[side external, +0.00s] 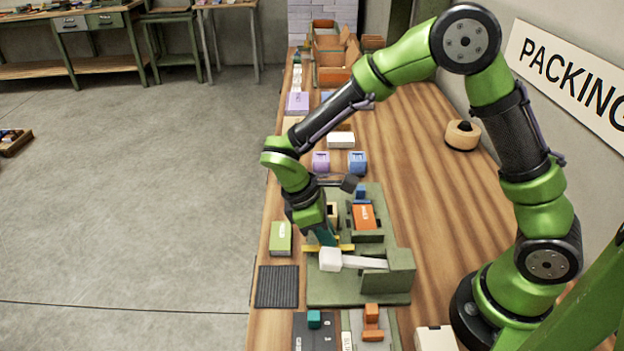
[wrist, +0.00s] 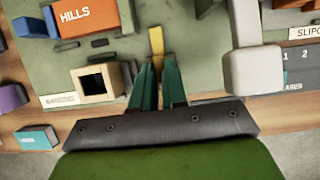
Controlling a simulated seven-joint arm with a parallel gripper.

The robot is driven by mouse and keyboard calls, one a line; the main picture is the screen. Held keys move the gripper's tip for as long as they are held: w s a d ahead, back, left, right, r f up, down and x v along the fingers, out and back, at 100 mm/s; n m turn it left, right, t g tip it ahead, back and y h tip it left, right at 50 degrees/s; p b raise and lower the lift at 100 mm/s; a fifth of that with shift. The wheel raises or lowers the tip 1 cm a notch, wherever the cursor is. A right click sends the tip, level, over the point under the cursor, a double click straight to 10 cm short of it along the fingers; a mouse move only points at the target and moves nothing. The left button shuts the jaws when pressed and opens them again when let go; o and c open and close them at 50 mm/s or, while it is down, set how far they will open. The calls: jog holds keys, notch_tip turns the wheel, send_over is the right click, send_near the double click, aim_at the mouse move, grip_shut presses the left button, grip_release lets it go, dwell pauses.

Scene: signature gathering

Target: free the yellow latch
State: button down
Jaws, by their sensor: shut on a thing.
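The yellow latch (wrist: 156,41) is a thin yellow bar at the front of the green fixture board (side external: 325,288). In the wrist view it runs up from between my two teal fingers. In the side external view the yellow bar (side external: 311,248) shows beside the fingertips, sticking out past the board's left edge. My gripper (wrist: 160,82) is shut on the yellow latch, with the fingers pointing down at the board. The far end of the latch between the fingers is partly hidden.
A white-ended lever (side external: 331,260) lies close beside the latch. A beige square socket (wrist: 97,82) stands on the other side. An orange block marked HILLS (side external: 363,217) sits behind. A green box (side external: 281,238) and a dark ribbed mat (side external: 277,287) lie along the table's left edge.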

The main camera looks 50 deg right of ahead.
jog(key=c, duration=1.2)
grip_release()
jog(key=shift+o, duration=0.2)
jog(key=v, duration=1.7)
jog(key=shift+d, duration=0.1)
